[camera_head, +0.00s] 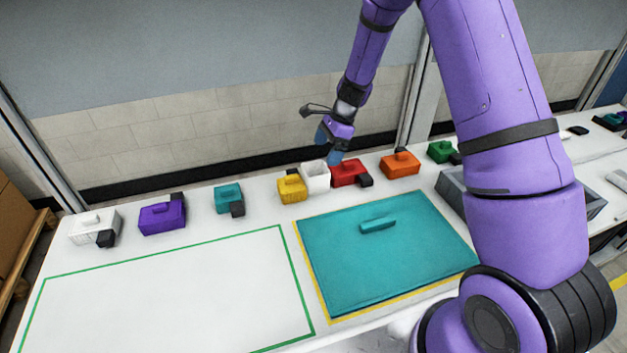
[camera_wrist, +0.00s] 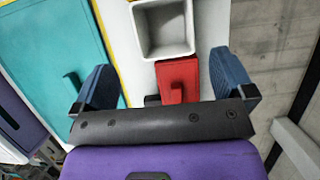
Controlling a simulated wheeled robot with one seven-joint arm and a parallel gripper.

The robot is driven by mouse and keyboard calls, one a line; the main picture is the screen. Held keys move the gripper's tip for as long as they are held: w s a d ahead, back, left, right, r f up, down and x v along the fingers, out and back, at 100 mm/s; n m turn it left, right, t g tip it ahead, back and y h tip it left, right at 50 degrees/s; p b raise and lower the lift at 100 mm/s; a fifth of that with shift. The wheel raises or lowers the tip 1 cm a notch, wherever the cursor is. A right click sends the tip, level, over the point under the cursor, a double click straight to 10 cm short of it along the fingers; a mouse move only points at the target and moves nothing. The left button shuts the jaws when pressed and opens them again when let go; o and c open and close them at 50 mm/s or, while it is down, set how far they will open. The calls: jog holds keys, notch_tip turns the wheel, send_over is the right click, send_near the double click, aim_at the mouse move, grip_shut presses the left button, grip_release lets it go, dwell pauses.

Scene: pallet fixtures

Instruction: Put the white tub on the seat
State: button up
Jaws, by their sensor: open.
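The white tub (camera_head: 316,177) is a small, open-topped square box standing upright between the yellow and red blocks on the white table. It also shows in the wrist view (camera_wrist: 163,48), empty, beyond my fingertips. My gripper (camera_head: 331,143) is open and empty above the back of the table, close to the tub and the red block. In the wrist view its blue fingers (camera_wrist: 163,78) stand wide apart, with the red block between them in the picture. A teal plate (camera_head: 350,275) with a raised bar lies in a yellow outline in front; I cannot tell whether it is the seat.
The red block (camera_head: 346,172) is right of the tub and the yellow block (camera_head: 291,187) left of it. Purple (camera_head: 160,217), teal (camera_head: 227,196), orange (camera_head: 400,165) and other blocks line the back edge. A green-outlined area (camera_head: 180,300) is clear. A grey bin (camera_head: 456,193) stands right.

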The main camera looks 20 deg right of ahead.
aim_at(313, 174)
jog(key=x, duration=0.5)
jog(key=shift+w+x, duration=0.1)
jog(key=shift+x, duration=1.15)
jog(key=shift+w+x, duration=0.15)
jog(key=shift+x, duration=1.1)
jog(key=shift+a+r, duration=0.1)
jog(key=shift+a, duration=0.05)
jog(key=c, duration=0.9)
